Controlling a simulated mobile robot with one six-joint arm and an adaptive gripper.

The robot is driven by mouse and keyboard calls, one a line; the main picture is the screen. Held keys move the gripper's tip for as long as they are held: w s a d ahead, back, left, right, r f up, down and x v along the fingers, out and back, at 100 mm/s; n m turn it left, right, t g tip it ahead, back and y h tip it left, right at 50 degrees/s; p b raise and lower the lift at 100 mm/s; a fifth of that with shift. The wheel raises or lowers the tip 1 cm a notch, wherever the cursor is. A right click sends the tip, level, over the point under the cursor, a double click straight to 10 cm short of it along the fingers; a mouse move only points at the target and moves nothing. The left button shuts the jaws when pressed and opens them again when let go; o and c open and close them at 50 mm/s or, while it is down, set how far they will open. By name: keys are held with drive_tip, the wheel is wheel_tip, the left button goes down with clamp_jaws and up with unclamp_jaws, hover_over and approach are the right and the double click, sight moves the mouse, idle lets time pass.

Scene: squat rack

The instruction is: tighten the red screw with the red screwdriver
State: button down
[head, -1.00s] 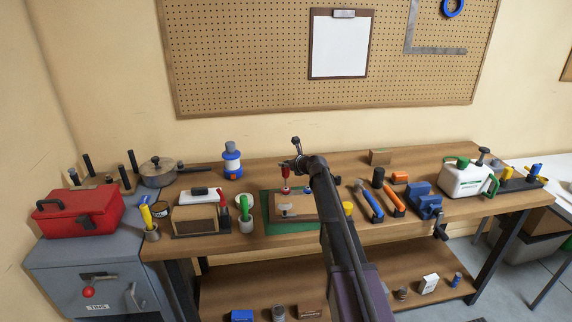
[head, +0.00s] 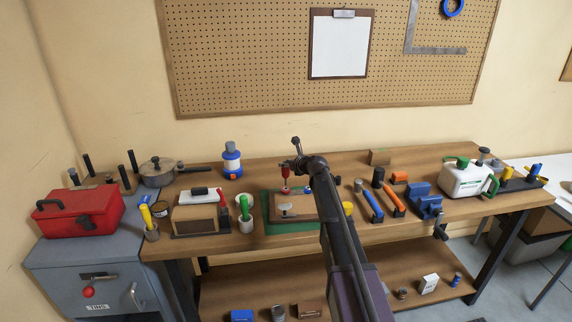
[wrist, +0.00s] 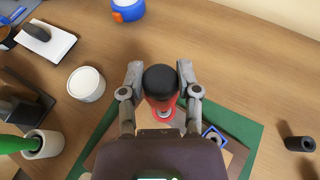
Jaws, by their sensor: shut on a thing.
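My gripper (wrist: 160,92) is shut on the red screwdriver (wrist: 161,104), which has a black cap and a red handle. In the head view the screwdriver (head: 285,172) hangs upright, tip down, over the wooden board. The red screw (head: 285,190) shows as a red spot directly under the tip; I cannot tell whether tip and screw touch. In the wrist view a red rim (wrist: 165,113) shows just below the handle, and the rest is hidden. The wooden board (head: 300,210) lies on a green mat (head: 272,226). A blue screw (head: 307,190) sits on the board, right of the red one.
A white pot (head: 246,226) with a green-handled tool stands left of the mat. A wooden box (head: 195,219) stands further left. A blue-and-white bottle (head: 232,165) stands behind. Hammers (head: 370,205) and a blue vise (head: 425,202) stand to the right.

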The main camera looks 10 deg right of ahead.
drive_tip(key=shift+r, duration=0.15)
drive_tip(key=shift+r+p, duration=2.9)
drive_tip(key=shift+p, duration=0.15)
drive_tip(key=shift+s, duration=0.1)
